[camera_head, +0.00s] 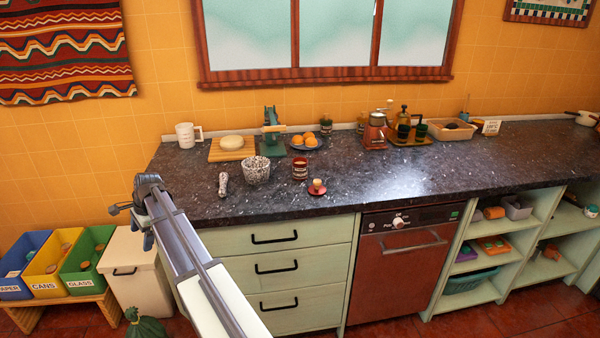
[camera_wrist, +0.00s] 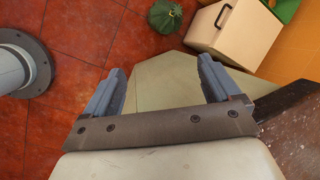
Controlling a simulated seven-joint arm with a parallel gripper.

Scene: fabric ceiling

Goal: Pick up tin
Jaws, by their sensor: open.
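The tin (camera_head: 300,170) looks like a small dark red can with a pale label, standing upright on the dark speckled counter. It stands right of a speckled bowl (camera_head: 256,170) and behind a small red-brown knobbed object (camera_head: 317,187). My gripper (camera_wrist: 160,72) is open and empty, with its two grey fingers wide apart in the wrist view. In the head view it is off the counter's left front corner, well left of the tin. The tin is not in the wrist view.
On the counter (camera_head: 270,207), a grey handled object (camera_head: 223,184) lies left of the bowl. A green device (camera_head: 272,128) and a plate of oranges (camera_head: 304,141) stand behind. The front middle is clear. A white bin (camera_head: 133,270) stands on the floor at left.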

